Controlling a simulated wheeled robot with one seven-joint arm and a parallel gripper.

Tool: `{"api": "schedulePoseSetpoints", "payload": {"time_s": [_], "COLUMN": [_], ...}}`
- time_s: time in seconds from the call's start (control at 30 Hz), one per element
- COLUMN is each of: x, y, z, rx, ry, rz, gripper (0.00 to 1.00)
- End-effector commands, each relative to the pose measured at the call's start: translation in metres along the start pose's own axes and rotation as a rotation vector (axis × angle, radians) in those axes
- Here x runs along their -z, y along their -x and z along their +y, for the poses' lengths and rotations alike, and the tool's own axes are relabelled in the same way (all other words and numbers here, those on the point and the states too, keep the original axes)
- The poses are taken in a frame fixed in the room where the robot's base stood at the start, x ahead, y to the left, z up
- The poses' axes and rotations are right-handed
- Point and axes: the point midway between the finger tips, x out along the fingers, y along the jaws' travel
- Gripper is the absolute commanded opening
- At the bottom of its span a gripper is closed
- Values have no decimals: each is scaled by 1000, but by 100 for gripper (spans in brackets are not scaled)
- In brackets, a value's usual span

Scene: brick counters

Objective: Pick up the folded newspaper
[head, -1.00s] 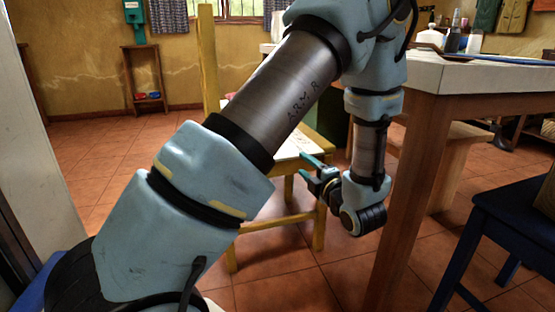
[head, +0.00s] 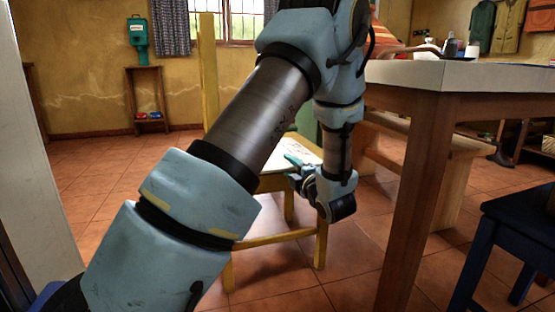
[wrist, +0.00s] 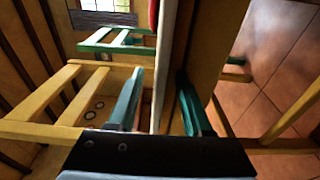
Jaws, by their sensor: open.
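A pale sheet with dark print, which looks like the folded newspaper (head: 308,150), lies on the seat of the yellow chair (head: 208,70) in the head view. My arm hides part of it. My gripper (head: 291,168) is at the seat's near right side, its teal fingers pointing left towards the chair. In the wrist view the gripper (wrist: 158,76) is open, with one finger on each side of a thin pale slab seen edge-on. I cannot tell whether that slab is the newspaper or the seat edge, nor whether the fingers touch it.
A wooden table (head: 480,76) with a pale top and a thick leg stands just right of my arm. A blue chair (head: 515,215) is at the lower right. A bench (head: 455,170) stands behind the table. The tiled floor (head: 100,185) is open on the left.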

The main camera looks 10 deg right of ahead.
Motion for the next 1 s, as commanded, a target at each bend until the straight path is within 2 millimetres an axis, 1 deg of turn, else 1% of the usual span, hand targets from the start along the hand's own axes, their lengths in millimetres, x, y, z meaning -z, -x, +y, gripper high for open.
{"api": "schedulePoseSetpoints", "payload": {"time_s": [0.07, 0.23, 0.6, 0.67, 0.7, 1.0], "x": [0, 0, 1, 1, 1, 1], "y": [-4, -5, -6, -6, -6, -6], "z": [0, 1, 2, 2, 2, 2], "rx": [0, 0, -3, -4, -4, -3], "ry": [0, 0, 1, 1, 1, 1], "rz": [-1, 0, 3, 3, 3, 3], "gripper": [50, 50, 8, 2, 0, 0]}}
